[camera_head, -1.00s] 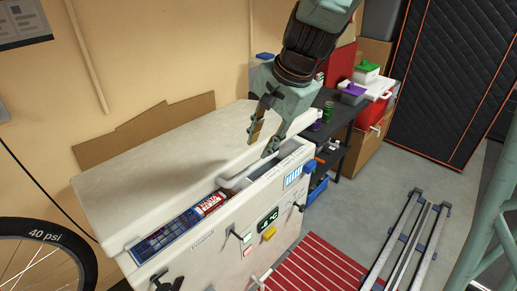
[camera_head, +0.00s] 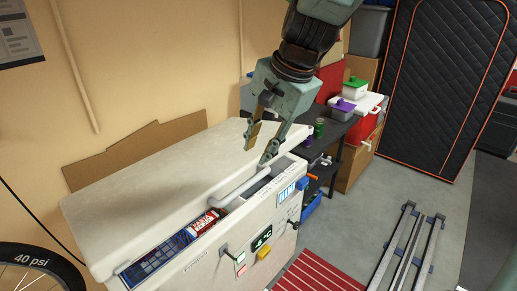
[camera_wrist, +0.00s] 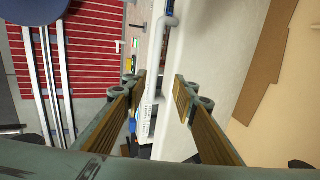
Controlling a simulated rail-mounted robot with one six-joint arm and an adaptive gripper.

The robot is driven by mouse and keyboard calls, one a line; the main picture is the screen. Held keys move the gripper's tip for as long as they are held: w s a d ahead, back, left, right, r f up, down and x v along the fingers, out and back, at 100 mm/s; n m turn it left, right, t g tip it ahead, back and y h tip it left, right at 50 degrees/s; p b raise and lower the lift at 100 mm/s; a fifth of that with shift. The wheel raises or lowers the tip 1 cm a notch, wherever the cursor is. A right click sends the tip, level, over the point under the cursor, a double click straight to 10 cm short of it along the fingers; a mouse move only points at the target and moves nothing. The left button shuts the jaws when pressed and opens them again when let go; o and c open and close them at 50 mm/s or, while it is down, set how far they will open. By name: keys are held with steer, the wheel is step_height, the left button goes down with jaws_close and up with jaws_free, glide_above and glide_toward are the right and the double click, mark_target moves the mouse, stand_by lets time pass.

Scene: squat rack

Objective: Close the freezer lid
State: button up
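The white chest freezer (camera_head: 200,267) stands against the wall. Its pale lid (camera_head: 150,190) covers the rear part of the top, leaving a long gap along the front. A blue box and a red-and-white packet (camera_head: 205,222) show in this gap. A white bar handle (camera_head: 240,187) runs along the lid's front edge; it also shows in the wrist view (camera_wrist: 157,60). My gripper (camera_head: 260,154) is open and empty above the right end of the lid, near the handle. In the wrist view, the handle appears between the open fingers (camera_wrist: 160,88); contact cannot be told.
A dark shelf (camera_head: 335,125) with pots and cans stands right of the freezer. Metal rails (camera_head: 405,250) and a red striped mat (camera_head: 310,272) lie on the floor in front. A cardboard sheet (camera_head: 135,155) leans behind the lid. A bicycle wheel (camera_head: 40,268) is at left.

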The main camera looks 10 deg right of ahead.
steer(key=shift+w+a+r+p, duration=0.1)
steer(key=shift+p, duration=0.3)
jaws_close()
steer(key=w+a+g+p, duration=0.1)
steer(key=p, duration=0.6)
steer(key=w+a+r+g+h+p, duration=0.1)
steer(key=p, duration=0.6)
steer(key=w+a+r+g+h+p, duration=0.1)
steer(key=a+p, duration=0.1)
steer(key=p, duration=0.4)
steer(key=shift+w+g+p, duration=0.3)
steer(key=shift+p, duration=0.1)
steer(key=shift+a+f+h+p, duration=0.1)
steer(key=shift+a+h+p, duration=0.15)
steer(key=shift+p, duration=0.4)
